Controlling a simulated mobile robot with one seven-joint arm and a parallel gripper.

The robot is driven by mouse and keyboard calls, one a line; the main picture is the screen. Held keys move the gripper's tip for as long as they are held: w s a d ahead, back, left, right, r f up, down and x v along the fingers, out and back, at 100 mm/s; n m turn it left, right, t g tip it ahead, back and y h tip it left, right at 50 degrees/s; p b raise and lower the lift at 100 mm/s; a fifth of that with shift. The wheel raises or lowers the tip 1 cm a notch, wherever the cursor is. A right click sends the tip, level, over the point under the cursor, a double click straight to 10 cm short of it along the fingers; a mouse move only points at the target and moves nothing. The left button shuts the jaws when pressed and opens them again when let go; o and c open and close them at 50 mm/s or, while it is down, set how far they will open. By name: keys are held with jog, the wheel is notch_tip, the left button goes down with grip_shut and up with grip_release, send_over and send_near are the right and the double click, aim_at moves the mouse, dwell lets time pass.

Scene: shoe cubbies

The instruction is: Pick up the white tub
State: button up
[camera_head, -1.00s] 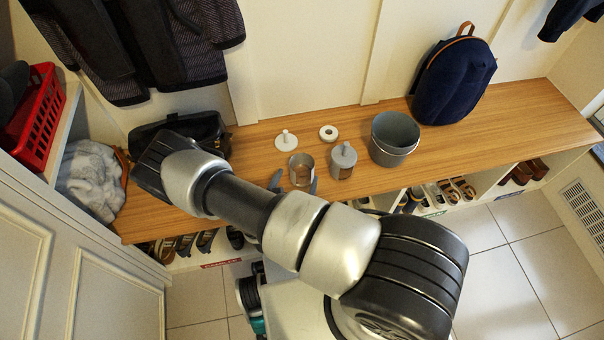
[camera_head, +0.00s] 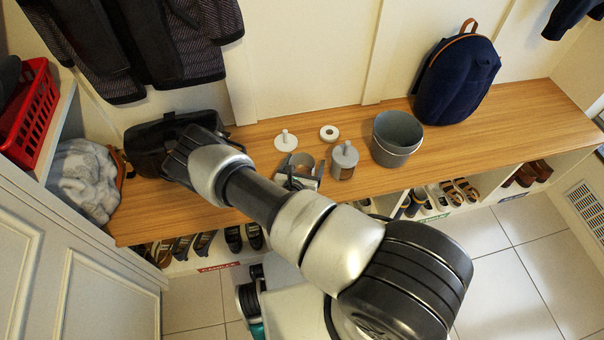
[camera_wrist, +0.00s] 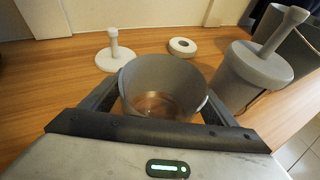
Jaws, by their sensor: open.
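The tub (camera_wrist: 160,75) is a round, open-topped container that looks light grey rather than clearly white, with a brownish inside bottom. It stands upright on the wooden bench. In the head view the tub (camera_head: 304,161) is partly hidden by my gripper (camera_head: 305,177). In the wrist view my gripper (camera_wrist: 161,104) is open, with one finger on each side of the tub. I cannot tell whether either finger touches it. The tub's lower front is hidden behind the gripper body.
On the bench (camera_head: 470,133), a white disc with a peg (camera_head: 286,141) and a white ring (camera_head: 329,132) lie behind the tub. A lidded grey canister (camera_head: 344,162) stands close on its right, then a grey bucket (camera_head: 396,139). A black bag (camera_head: 150,146) lies left, a navy backpack (camera_head: 457,75) right.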

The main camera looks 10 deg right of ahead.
jog(key=c, duration=1.3)
jog(key=shift+c, duration=0.2)
jog(key=shift+r, duration=0.15)
